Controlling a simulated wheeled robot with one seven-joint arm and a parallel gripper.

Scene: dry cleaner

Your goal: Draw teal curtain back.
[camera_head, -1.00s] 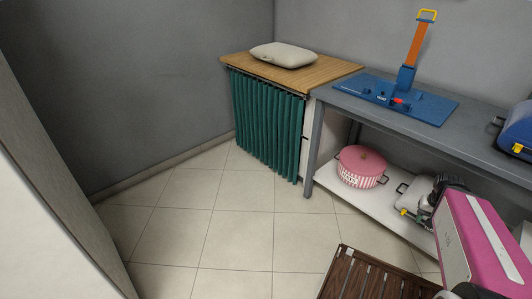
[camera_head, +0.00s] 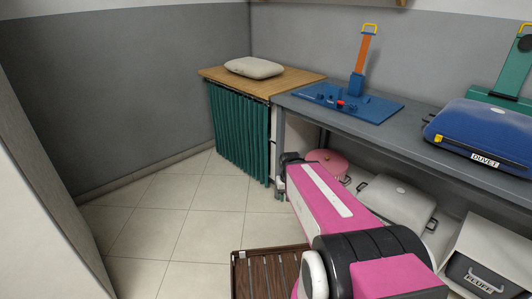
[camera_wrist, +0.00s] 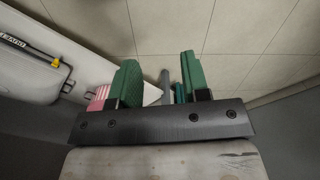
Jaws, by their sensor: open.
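The teal curtain (camera_head: 238,130) hangs in pleats across the front of a wooden-topped cabinet (camera_head: 262,80) in the head view. My gripper (camera_wrist: 158,74) is open, its two green fingers apart with nothing held between them. In the head view my pink arm reaches toward the cabinet, its dark end (camera_head: 281,178) appearing just right of the curtain's right edge. I cannot tell the exact distance. In the wrist view a small teal patch (camera_wrist: 179,93) shows between the fingers, apparently the curtain; most of it is out of that view.
A grey table (camera_head: 420,145) stands right of the cabinet, its leg (camera_head: 280,140) near my gripper. Tiled floor (camera_head: 175,205) is clear at left.

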